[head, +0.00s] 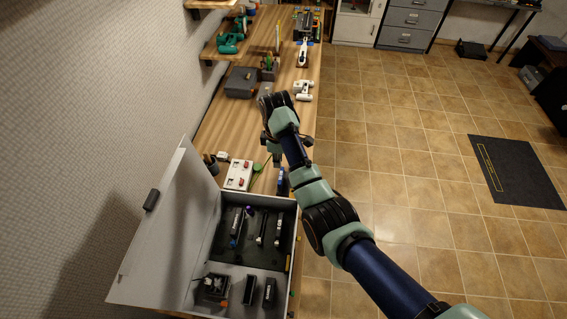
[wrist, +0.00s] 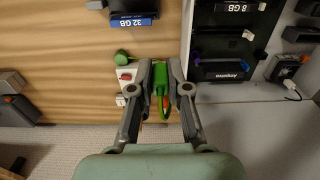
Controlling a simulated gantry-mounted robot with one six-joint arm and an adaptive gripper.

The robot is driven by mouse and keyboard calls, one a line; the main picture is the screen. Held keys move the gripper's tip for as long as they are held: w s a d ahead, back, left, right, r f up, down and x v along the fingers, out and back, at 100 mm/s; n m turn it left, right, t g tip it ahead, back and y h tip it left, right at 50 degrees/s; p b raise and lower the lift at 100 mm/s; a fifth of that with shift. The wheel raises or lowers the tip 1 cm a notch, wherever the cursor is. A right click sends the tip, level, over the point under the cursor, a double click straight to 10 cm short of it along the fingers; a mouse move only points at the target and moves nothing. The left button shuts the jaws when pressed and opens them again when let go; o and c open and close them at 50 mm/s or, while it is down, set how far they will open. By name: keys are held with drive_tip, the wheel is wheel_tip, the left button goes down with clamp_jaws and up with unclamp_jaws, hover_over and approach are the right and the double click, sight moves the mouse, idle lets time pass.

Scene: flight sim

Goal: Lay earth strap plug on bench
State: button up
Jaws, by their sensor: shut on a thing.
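My gripper (wrist: 161,70) is shut on a green piece (wrist: 160,77), taken to be the earth strap plug, seen between the two grey fingers in the wrist view. A green part with an orange-red bit shows just below it, between the fingers. In the head view my gripper (head: 276,152) hangs over the wooden bench (head: 228,125), and the held piece cannot be made out. The wrist view also shows the bench (wrist: 70,65) beneath; the height above it is hard to tell.
An open grey case (head: 291,232) holding black modules stands close to my gripper. A white panel with red switches (head: 238,175), a round green thing (head: 257,167) and a black "32 GB" module (wrist: 133,8) lie nearby. Bare bench shows left in the wrist view.

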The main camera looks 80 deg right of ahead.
drive_tip(key=w+d+b, duration=0.3)
drive_tip(key=w+b, duration=0.4)
idle(0.7)
drive_tip(key=shift+f+b, duration=7.8)
drive_tip(key=shift+f, duration=3.45)
